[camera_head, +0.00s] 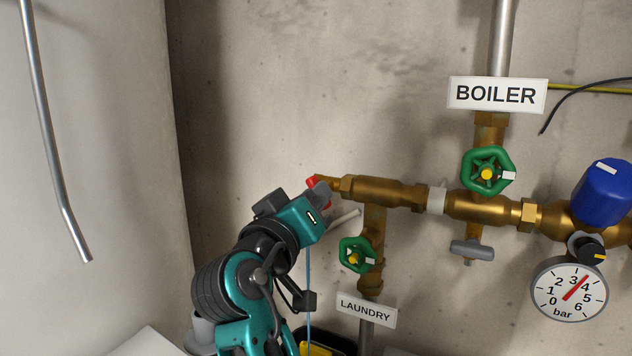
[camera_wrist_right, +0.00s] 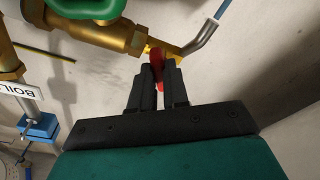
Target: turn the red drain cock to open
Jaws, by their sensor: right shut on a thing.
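The red drain cock (camera_head: 313,182) sits at the left end of the brass pipe run, partly hidden by my right gripper. In the right wrist view its red lever (camera_wrist_right: 157,62) stands between the two dark fingers of my right gripper (camera_wrist_right: 161,76). The fingers are shut on the lever, one on each side. In the head view my right gripper (camera_head: 322,197) reaches the cock from below left. A grey bent spout (camera_wrist_right: 205,33) comes off the brass beside the lever. No liquid shows at the spout. My left gripper is not in view.
A green handwheel (camera_head: 356,256) above the LAUNDRY sign (camera_head: 366,310) is close right of my gripper. Another green handwheel (camera_head: 487,172), the BOILER sign (camera_head: 497,94), a pressure gauge (camera_head: 569,292) and a blue cap (camera_head: 602,190) are further right. The wall left of the cock is clear.

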